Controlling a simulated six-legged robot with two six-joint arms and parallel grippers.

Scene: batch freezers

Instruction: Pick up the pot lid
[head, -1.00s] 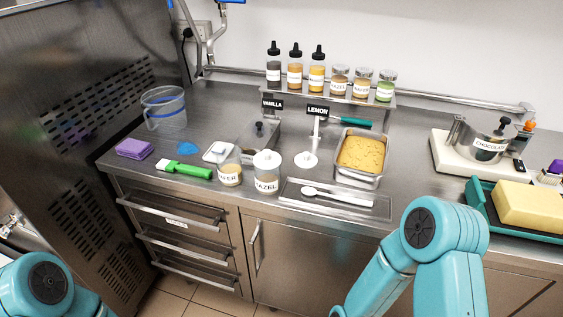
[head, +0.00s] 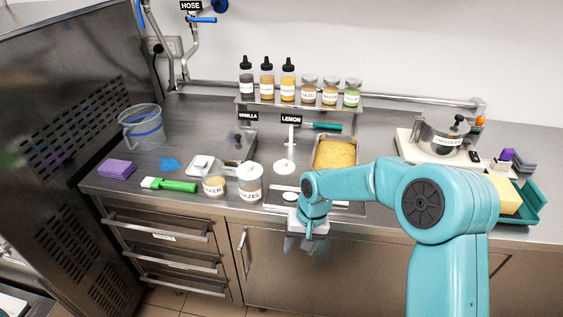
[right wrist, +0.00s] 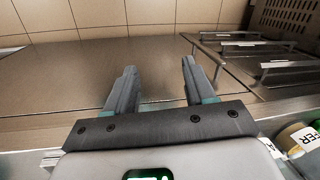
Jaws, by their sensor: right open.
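A steel pot (head: 428,139) with a label that seems to read CHOCOLATE stands on a pale board at the right of the counter. A metal pot lid (head: 446,127) with a black knob appears to be on top of it; the exact fit is too small to tell. My right gripper (head: 303,247) hangs in front of the counter's front edge, pointing down, well left of the pot and apart from it. In the right wrist view its two fingers (right wrist: 160,80) are spread and empty, above the cabinet front. My left gripper is not in view.
Two jars (head: 249,183), a green-handled tool (head: 170,185) and a purple sponge (head: 117,168) line the counter's front left. A yellow-filled pan (head: 335,153) is mid-counter. A teal tray (head: 530,207) with a yellow block is right of my arm. Bottles (head: 267,80) stand on the back shelf.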

